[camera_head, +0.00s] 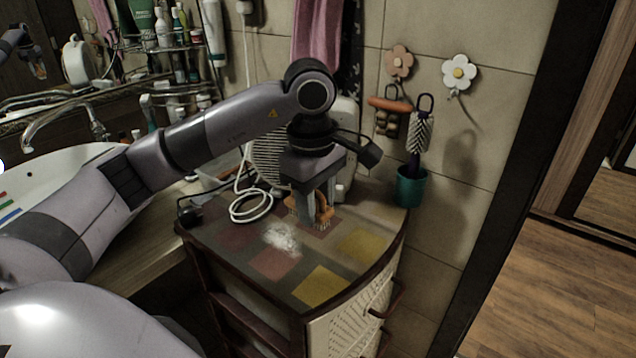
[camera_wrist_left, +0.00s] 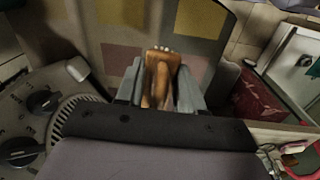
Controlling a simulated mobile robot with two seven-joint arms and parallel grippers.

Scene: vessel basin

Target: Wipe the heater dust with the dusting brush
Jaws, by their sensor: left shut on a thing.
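My left gripper (camera_head: 316,207) is shut on the orange dusting brush (camera_head: 324,212), bristles pointing down, at or just above the cabinet top (camera_head: 330,252). In the left wrist view the brush (camera_wrist_left: 161,78) sits between the two grey fingers (camera_wrist_left: 158,88). A pale patch of dust (camera_head: 282,238) lies on the cabinet top, left of and nearer than the brush. The white heater (camera_head: 265,160) with a ribbed grille stands behind, partly hidden by my left arm. Its knobbed side (camera_wrist_left: 42,102) shows in the left wrist view. My right gripper is out of view.
A coiled white cable (camera_head: 250,207) lies left of the brush. A teal holder (camera_head: 411,187) with a toilet brush stands at the back right corner. The sink (camera_head: 60,180) is at left. The cabinet's front right top is clear.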

